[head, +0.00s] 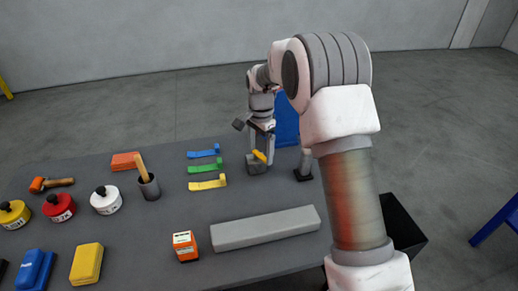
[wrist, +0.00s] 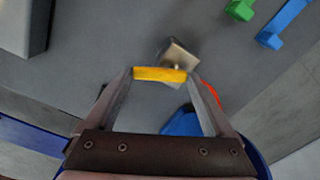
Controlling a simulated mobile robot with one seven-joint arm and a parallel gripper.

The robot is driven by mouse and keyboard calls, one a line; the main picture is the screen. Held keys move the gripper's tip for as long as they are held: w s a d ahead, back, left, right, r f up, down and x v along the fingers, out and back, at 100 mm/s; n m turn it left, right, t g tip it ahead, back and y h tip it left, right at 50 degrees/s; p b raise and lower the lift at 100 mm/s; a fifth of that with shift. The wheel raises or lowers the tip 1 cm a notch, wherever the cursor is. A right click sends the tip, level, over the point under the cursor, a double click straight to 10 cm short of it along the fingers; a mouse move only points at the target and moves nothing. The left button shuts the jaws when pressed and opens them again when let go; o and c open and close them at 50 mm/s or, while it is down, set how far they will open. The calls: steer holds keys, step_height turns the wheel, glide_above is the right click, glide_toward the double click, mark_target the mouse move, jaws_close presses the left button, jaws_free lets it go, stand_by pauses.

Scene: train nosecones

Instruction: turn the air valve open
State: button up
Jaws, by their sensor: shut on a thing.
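The air valve is a grey metal block (head: 256,168) with a yellow lever handle (head: 259,156) on top, at the back right of the table. My gripper (head: 261,153) points down over it, with a finger at each side of the handle. In the wrist view the yellow handle (wrist: 160,74) spans between the fingertips, which are shut on its two ends. The grey block (wrist: 179,52) shows just beyond the handle, with a small metal stud. Part of the block is hidden behind the handle.
Blue (head: 204,153), green (head: 206,167) and yellow (head: 207,183) handles lie left of the valve. A cup (head: 149,188) with a wooden handle stands farther left. A long grey bar (head: 265,228) lies in front. A dark-based fixture (head: 303,174) stands close right.

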steer(key=n, duration=0.3)
steer(key=shift+w+d+n+p, duration=0.25)
steer(key=shift+n+p, duration=0.05)
steer(key=shift+p, duration=0.05)
steer(key=n, duration=0.3)
steer(key=shift+w+d+n+p, duration=0.15)
steer(key=shift+w+n+p, duration=0.15)
steer(key=shift+w, duration=0.05)
steer(key=n, duration=0.2)
steer(key=w+n, duration=0.1)
steer(key=n, duration=0.2)
steer(key=shift+p, duration=0.4)
steer(key=shift+n, duration=0.4)
steer(key=o, duration=1.1)
steer(key=shift+r, duration=0.1)
step_height(320, 180, up, 17)
steer(key=shift+r+p, duration=0.15)
steer(key=shift+p, duration=0.25)
